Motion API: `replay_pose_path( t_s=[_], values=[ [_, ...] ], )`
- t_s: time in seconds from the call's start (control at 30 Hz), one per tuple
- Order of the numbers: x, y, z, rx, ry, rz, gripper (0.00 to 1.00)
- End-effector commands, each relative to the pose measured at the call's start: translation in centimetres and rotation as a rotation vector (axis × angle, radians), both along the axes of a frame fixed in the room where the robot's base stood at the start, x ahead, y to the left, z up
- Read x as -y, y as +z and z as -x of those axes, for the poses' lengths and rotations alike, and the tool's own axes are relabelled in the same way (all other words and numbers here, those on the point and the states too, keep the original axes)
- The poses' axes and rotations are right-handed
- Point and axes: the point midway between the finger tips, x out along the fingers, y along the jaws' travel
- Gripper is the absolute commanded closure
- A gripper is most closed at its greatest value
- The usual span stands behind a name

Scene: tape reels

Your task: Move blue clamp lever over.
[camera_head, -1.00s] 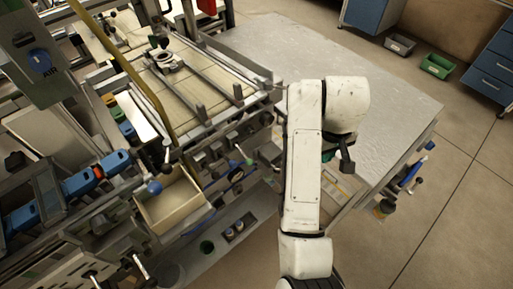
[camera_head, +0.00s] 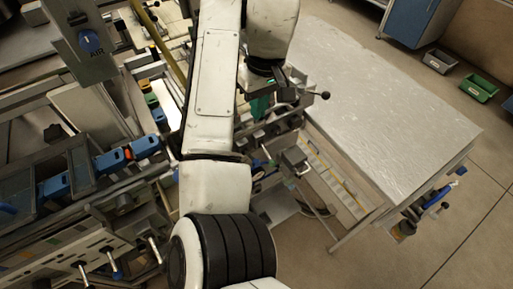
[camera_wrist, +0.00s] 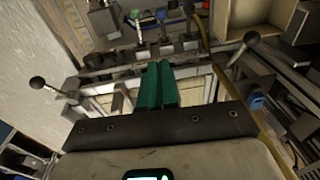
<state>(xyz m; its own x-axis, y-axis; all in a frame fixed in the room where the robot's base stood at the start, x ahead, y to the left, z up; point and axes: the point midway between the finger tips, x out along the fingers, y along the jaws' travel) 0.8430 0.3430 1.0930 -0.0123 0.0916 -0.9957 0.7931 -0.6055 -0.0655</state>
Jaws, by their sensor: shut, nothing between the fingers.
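My gripper (camera_wrist: 157,72) shows in the wrist view as two green fingers side by side, shut and empty, above the machine's frame. In the head view it shows as a green patch (camera_head: 261,104) under the white arm. I cannot tell for certain which lever is the blue clamp lever.
Black ball-ended handles stick out on the left (camera_wrist: 38,83) and right (camera_wrist: 251,40) in the wrist view. A grey worktable (camera_head: 390,110) fills the right side of the head view. My arm hides part of the machine. Green (camera_head: 480,88) and grey (camera_head: 440,61) bins lie on the floor.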

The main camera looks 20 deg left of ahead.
Motion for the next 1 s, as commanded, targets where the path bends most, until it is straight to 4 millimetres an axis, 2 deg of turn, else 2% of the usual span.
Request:
replay_pose_path(
  t_s=[0.17,0.27,0.73,1.0],
  values=[
    [0.0,-0.6,0.0,0.001,-0.001,0.001,1.0],
    [0.0,-1.7,0.0,-0.001,-0.002,0.003,1.0],
    [-0.9,-10.3,0.2,-0.003,0.0,0.001,1.0],
    [0.1,-12.8,1.7,0.001,-0.001,0.001,1.0]
  ],
)
